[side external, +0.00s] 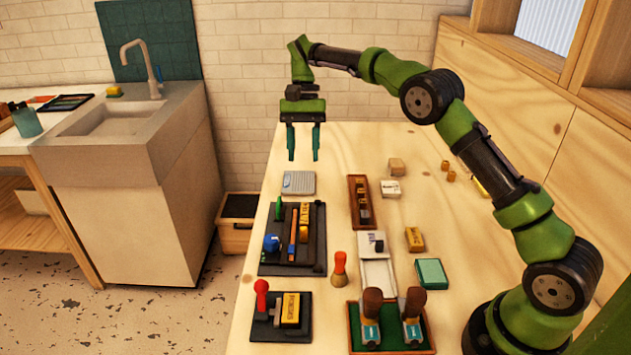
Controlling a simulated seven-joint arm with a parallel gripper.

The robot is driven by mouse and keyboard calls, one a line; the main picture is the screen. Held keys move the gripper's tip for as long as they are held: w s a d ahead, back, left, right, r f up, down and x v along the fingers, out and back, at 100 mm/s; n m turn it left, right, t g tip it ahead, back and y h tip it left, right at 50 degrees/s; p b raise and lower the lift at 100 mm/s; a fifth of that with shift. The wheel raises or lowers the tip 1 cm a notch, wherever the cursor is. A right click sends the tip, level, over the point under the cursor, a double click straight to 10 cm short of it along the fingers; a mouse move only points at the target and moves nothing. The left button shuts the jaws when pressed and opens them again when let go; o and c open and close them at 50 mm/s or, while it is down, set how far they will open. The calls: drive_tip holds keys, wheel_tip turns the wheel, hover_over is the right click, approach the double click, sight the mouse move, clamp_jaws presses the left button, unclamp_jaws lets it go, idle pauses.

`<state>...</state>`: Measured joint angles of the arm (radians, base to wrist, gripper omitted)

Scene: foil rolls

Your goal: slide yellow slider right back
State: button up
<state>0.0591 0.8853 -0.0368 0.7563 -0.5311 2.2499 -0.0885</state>
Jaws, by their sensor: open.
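A dark board (310,268) lies on the table at the left, below my gripper in the picture. On its right half is a yellow block with dark marks (305,212), which looks like the yellow slider, near the board's far end. A smaller yellow-orange piece (303,240) sits just in front of it; I cannot tell whether the two are joined. A long orange bar (292,240) stands to their left. My gripper (303,157) points down with its two fingers apart and empty. It hangs well above the table, beyond the board.
A green knob (278,208) and a blue knob (271,243) stand on the board's left side. A grey box (299,182) lies beyond it. A brown tray (351,205) lies to the right. An orange-topped peg (339,266) stands nearer.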

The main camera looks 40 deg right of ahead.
sight(304, 228)
drive_tip(key=x, duration=1.7)
drive_tip(key=shift+a+r, duration=0.1)
drive_tip(key=shift+c, duration=0.2)
clamp_jaws()
drive_tip(key=shift+s, duration=0.1)
